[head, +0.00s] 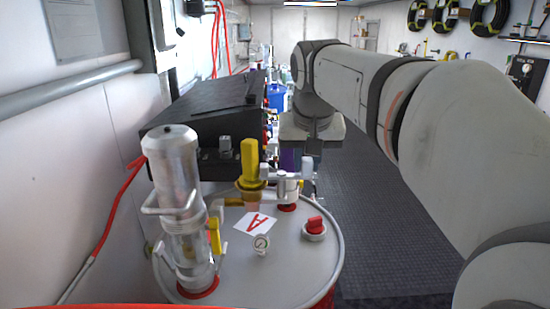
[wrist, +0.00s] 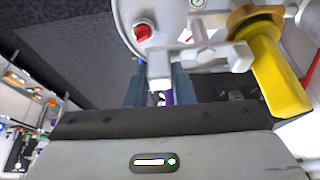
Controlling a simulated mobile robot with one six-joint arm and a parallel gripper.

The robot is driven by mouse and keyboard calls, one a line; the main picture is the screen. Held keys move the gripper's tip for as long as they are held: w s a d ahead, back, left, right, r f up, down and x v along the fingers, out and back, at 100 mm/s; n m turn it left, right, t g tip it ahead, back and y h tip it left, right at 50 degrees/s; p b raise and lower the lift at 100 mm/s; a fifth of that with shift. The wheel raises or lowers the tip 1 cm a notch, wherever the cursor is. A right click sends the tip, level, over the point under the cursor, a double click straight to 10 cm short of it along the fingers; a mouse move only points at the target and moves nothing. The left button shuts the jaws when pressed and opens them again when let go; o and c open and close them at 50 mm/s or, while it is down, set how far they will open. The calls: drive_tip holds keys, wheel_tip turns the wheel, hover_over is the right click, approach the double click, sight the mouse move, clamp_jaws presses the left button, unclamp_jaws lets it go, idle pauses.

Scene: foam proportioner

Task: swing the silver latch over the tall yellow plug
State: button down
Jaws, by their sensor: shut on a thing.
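The tall yellow plug (head: 250,160) stands upright on the drum lid in the head view. It also shows at the right of the wrist view (wrist: 275,70). The silver latch (head: 281,176) is beside the plug's lower part and reaches right, away from it. In the wrist view its bar (wrist: 205,58) runs left from the plug to a pale upright end block. My gripper (wrist: 160,90) is shut on that end block, with one finger on each side. In the head view my gripper (head: 303,155) hangs over the latch's right end; its fingertips are partly hidden.
The grey drum lid (head: 295,260) carries a clear cylinder with a metal top (head: 175,170), a small gauge (head: 261,243), a red-capped fitting (head: 315,226) and a label marked A (head: 255,222). A black case (head: 205,105) stands behind. Open floor (head: 390,220) lies right.

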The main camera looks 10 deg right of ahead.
drive_tip(key=c, duration=1.2)
unclamp_jaws()
drive_tip(key=shift+c, duration=0.2)
drive_tip(key=v, duration=0.8)
drive_tip(key=shift+f, duration=0.1)
drive_tip(key=s+f, duration=0.4)
drive_tip(key=f, duration=0.5)
drive_tip(key=s+a+f+n+g, duration=0.1)
drive_tip(key=s+f, duration=0.4)
drive_tip(key=f, duration=0.4)
drive_tip(key=s+a+f+n+y, duration=0.1)
drive_tip(key=s+f, duration=0.4)
drive_tip(key=f, duration=0.3)
drive_tip(key=shift+f, duration=0.4)
